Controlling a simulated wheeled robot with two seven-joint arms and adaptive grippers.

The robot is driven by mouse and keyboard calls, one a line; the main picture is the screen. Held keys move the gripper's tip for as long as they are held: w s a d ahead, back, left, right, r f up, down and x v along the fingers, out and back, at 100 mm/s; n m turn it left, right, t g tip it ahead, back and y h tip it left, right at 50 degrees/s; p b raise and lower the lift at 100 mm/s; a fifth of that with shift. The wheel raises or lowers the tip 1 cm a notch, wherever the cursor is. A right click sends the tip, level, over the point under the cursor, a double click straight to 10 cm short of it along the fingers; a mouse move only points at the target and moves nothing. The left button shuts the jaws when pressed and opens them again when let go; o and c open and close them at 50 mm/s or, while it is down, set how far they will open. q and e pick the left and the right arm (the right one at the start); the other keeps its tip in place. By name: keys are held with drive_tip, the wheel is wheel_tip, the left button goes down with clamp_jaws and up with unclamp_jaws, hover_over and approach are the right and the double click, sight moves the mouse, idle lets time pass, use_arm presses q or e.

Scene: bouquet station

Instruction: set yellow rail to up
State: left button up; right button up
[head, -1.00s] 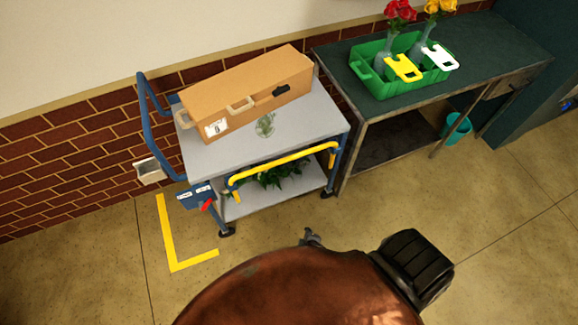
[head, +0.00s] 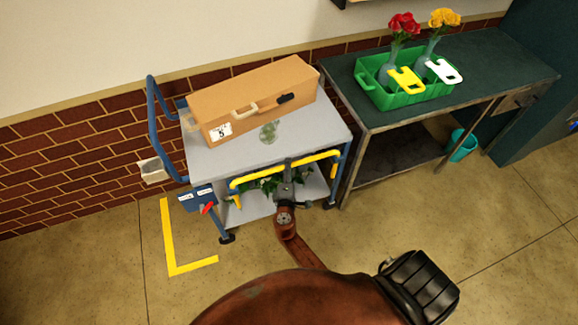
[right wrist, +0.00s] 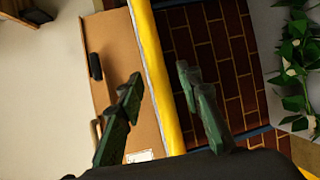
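The yellow rail (head: 258,174) runs along the front of the blue and grey cart, below the edge of its top deck, with its ends bent downward. My right gripper (head: 288,168) is at the middle of the rail. In the right wrist view, the rail (right wrist: 157,70) passes between the two spread fingers of my right gripper (right wrist: 157,82). The fingers are open, with a gap on both sides of the rail; how deep it sits between them I cannot tell. My left gripper is not in view.
Green foliage (right wrist: 297,50) lies on the lower shelf. A red lever (head: 208,208) is at the cart's left corner. A green crate (head: 405,98) stands on the table at right.

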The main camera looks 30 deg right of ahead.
drive_tip(key=shift+x, duration=0.95)
drive_tip(key=shift+c, duration=0.2)
drive_tip(key=shift+f, duration=0.1)
clamp_jaws()
